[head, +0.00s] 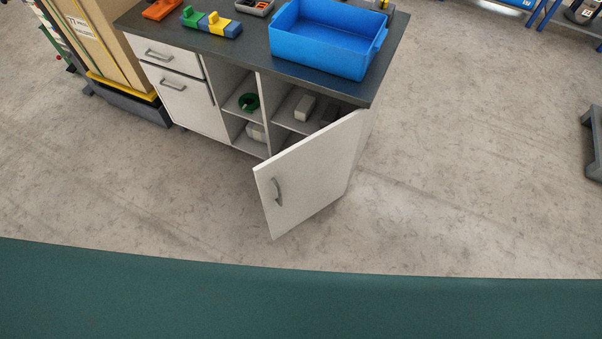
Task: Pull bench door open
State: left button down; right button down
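The bench (240,62) has a dark top and white body and stands at the upper middle of the head view. Its right door (312,172) is swung open toward me, hinged at the bench's right end. A grey handle (278,191) is on the door's outer face near its free edge. The left door (193,104) and the drawer above it (166,55) are shut. Neither of my grippers is in view, and nothing touches the door.
A blue bin (325,42) and colored blocks (211,22) sit on the bench top. A trolley with brown boxes (100,40) stands left of the bench. A grey stand (594,145) is at the right edge. The floor around the door is clear.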

aim_at(293, 184)
jog(key=i+j+z, duration=0.15)
jog(key=j+z, duration=0.15)
jog(key=z, duration=0.15)
jog(key=j+z, duration=0.4)
jog(key=i+j+z, duration=0.1)
jog(key=j+z, duration=0.2)
jog(key=z, duration=0.15)
jog(key=j+z, duration=0.4)
